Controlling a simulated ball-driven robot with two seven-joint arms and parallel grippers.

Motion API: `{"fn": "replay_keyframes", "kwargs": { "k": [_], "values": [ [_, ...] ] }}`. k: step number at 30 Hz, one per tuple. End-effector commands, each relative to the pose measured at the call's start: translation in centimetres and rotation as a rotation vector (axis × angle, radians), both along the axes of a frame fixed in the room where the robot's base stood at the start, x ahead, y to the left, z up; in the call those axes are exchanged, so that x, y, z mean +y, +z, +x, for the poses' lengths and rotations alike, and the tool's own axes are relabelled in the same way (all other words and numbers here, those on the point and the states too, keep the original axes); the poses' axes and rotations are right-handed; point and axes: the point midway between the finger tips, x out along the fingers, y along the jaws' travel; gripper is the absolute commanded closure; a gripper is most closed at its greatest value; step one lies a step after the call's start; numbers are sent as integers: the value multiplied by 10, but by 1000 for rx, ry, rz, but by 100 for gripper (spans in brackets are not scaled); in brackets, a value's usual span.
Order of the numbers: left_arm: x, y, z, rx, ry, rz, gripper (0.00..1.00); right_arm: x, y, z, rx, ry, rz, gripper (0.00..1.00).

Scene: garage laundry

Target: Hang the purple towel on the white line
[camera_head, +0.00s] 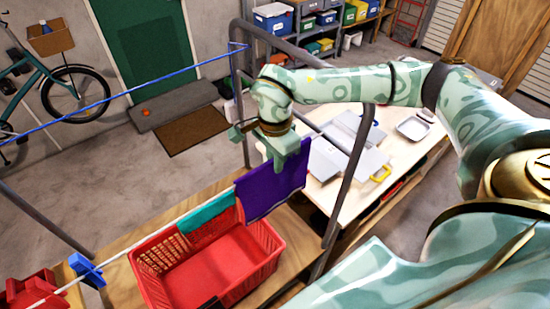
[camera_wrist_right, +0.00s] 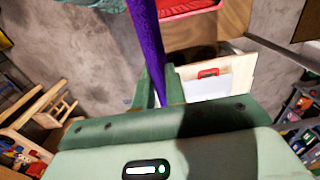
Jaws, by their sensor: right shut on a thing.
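The purple towel (camera_head: 272,185) hangs below my right gripper (camera_head: 283,150), beside the right part of the white line (camera_head: 133,247). I cannot tell whether it lies over the line. My right gripper is shut on the towel's upper edge. In the right wrist view the towel (camera_wrist_right: 147,40) shows edge-on, running up from between the fingers (camera_wrist_right: 160,92). A teal cloth (camera_head: 207,213) hangs on the white line just left of the towel. My left gripper is not in view.
A red basket (camera_head: 158,290) stands on a wooden surface below the line. A blue line (camera_head: 110,98) crosses higher up on the grey metal frame (camera_head: 236,85). A blue clip (camera_head: 87,270) sits near the white line's left end. A table (camera_head: 345,205) with trays stands right.

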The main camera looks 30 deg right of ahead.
Motion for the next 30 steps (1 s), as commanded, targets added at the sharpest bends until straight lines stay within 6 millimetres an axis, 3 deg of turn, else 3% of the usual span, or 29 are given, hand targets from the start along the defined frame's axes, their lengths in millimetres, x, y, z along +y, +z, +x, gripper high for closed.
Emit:
{"fn": "replay_keyframes", "kwargs": {
  "k": [1, 3, 5, 13, 17, 20, 30],
  "values": [
    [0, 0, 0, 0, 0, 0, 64, 0, 0, 0, 0, 0, 0, 100],
    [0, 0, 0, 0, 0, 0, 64, 0, 0, 0, 0, 0, 0, 73],
    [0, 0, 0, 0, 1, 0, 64, 0, 0, 0, 0, 0, 0, 62],
    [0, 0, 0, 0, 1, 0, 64, 0, 1, 0, 0, 0, 0, 62],
    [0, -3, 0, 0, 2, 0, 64, 0, 11, 1, -4, 1, 0, 62],
    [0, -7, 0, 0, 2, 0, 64, 0, 30, 1, -5, -1, 0, 62],
    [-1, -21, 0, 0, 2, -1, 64, 0, 122, 1, -6, -1, -1, 62]
  ]
}}
